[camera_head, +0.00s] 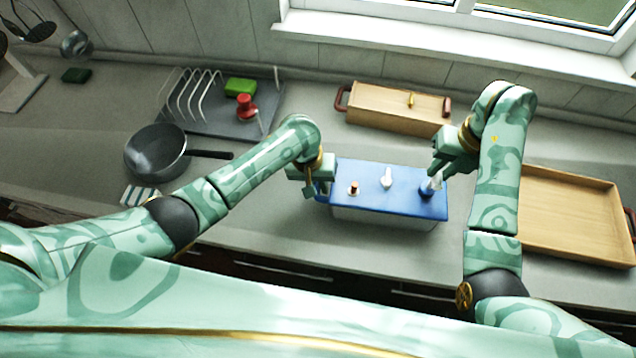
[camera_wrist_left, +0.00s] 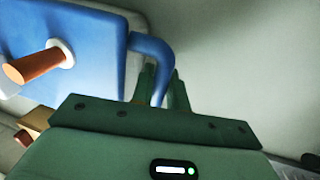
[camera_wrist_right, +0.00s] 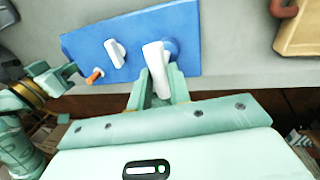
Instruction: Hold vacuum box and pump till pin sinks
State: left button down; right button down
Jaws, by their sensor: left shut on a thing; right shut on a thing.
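The vacuum box (camera_head: 372,210) has a blue lid and a pale body and stands on the counter between my grippers. On its lid are an orange-brown pin (camera_head: 353,188) in a white collar, a white lever (camera_head: 387,178) and a white pump handle (camera_head: 437,182) on a blue base. The pin stands up from the lid in the left wrist view (camera_wrist_left: 38,64). My left gripper (camera_head: 316,188) is shut on the blue side handle (camera_wrist_left: 155,62) of the box. My right gripper (camera_wrist_right: 158,88) is shut on the white pump handle, above the lid's right end.
A wooden box (camera_head: 385,108) with red handles stands behind the vacuum box. A wooden tray (camera_head: 575,215) lies to the right. A dark pan (camera_head: 157,150) and a dish rack (camera_head: 205,112) with a green sponge (camera_head: 240,87) are at left.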

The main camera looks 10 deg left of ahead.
jog(key=shift+f, duration=1.9)
jog(key=shift+s, duration=0.1)
jog(key=shift+r, duration=2.45)
